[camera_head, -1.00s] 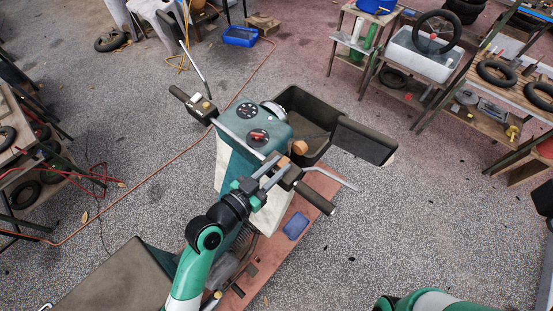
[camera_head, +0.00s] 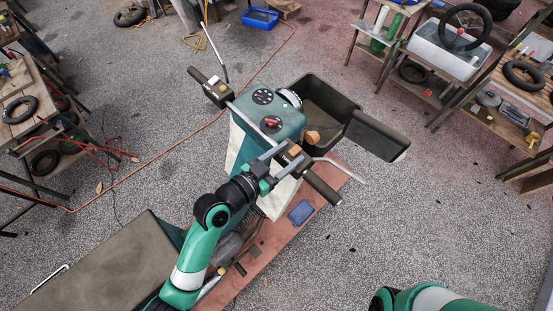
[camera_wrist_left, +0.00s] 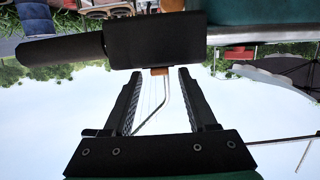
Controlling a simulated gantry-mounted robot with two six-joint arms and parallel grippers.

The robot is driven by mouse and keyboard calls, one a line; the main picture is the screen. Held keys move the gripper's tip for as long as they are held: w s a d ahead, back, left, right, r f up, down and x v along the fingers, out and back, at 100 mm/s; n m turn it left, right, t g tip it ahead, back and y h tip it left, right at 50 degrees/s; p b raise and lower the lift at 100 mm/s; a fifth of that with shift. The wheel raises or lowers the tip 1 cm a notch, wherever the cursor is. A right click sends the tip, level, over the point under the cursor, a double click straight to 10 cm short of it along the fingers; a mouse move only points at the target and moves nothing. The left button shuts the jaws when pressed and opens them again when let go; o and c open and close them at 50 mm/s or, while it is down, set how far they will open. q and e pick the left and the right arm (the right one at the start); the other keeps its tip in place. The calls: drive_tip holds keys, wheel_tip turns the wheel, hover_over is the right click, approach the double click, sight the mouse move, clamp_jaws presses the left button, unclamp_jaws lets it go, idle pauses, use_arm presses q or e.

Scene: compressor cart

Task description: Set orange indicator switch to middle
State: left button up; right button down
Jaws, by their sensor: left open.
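The orange indicator switch (camera_head: 294,150) is a small orange piece on the dark control box of the right handlebar. In the left wrist view the orange switch (camera_wrist_left: 160,71) pokes out from the edge of the black box (camera_wrist_left: 155,40), in line with the gap between the fingers. My left gripper (camera_head: 289,157) is open, with its two fingers reaching to the box. The left gripper also shows in the left wrist view (camera_wrist_left: 159,84), with nothing clamped. I cannot tell whether a finger touches the switch, or which position it is in. My right gripper is out of view.
The dark handlebar grip (camera_head: 322,188) extends to the right of the box. A teal console (camera_head: 270,124) with dials stands behind, beside an open dark bin (camera_head: 325,100). A rounded orange-brown knob (camera_head: 312,136) sits near the switch. Open ground lies to the right.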

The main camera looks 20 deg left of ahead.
use_arm(q)
drive_tip(key=v, duration=1.1)
drive_tip(key=w+d+r+m+t+h, duration=0.1)
drive_tip(key=w+r+m+t, duration=0.15)
drive_tip(key=r, duration=1.25)
drive_tip(key=w+r+m+t+h, duration=0.1)
drive_tip(key=w+r+t, duration=0.25)
drive_tip(key=r, duration=1.05)
drive_tip(key=s+a+r+n+t+y, duration=0.3)
drive_tip(key=r+n, duration=0.1)
drive_tip(key=r, duration=0.5)
drive_tip(key=s+a+r+n+t+y, duration=0.3)
drive_tip(key=s+r+n+t+y, duration=0.1)
drive_tip(key=r, duration=0.6)
